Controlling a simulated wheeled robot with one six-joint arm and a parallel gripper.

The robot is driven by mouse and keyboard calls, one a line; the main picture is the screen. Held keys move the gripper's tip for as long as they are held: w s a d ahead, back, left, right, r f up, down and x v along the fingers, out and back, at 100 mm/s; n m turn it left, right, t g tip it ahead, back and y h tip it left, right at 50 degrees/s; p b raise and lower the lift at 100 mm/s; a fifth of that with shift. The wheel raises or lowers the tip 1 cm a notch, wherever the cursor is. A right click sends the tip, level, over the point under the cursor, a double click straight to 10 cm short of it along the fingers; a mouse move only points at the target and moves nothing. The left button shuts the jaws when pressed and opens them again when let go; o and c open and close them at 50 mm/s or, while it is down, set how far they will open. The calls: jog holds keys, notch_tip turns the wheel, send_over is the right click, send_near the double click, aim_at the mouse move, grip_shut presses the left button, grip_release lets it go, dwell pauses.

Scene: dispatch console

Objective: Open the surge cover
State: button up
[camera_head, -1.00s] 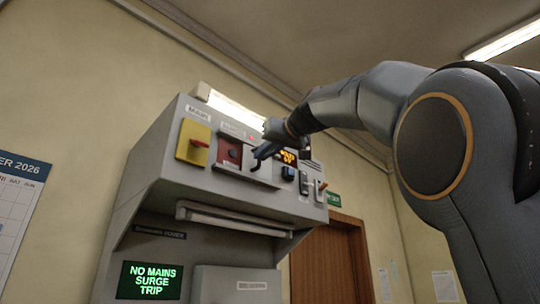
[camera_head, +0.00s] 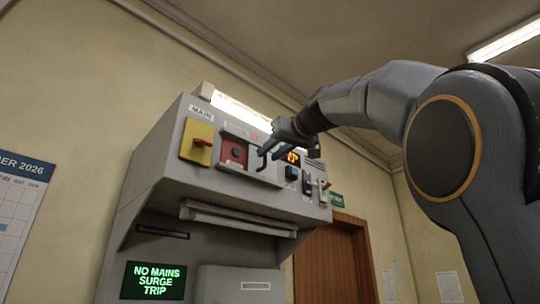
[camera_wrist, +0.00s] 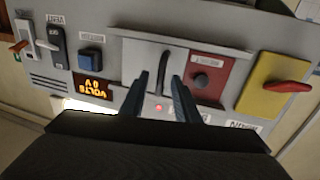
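The surge cover appears to be the light grey plate (camera_wrist: 138,62) with a dark bar handle (camera_wrist: 163,72) in the wrist view. It sits in a railed frame beside a red panel with a dark round button (camera_wrist: 200,80), which is uncovered. In the head view the handle (camera_head: 263,160) stands right of the red panel (camera_head: 234,153). My gripper (camera_wrist: 158,78) is open, with one finger on each side of the handle in the wrist view. In the head view my gripper (camera_head: 272,146) is just above and right of the handle; contact is not clear.
A yellow plate with a red lever (camera_head: 202,143) is left of the red panel. An orange display (camera_head: 290,158), a blue button (camera_head: 291,173) and switches (camera_head: 307,182) are to the right. A lower screen (camera_head: 153,281) reads "NO MAINS SURGE TRIP". A rail (camera_head: 238,217) juts out below.

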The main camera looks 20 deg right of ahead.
jog(key=b+v, duration=0.3)
jog(key=v, duration=0.4)
dwell(0.5)
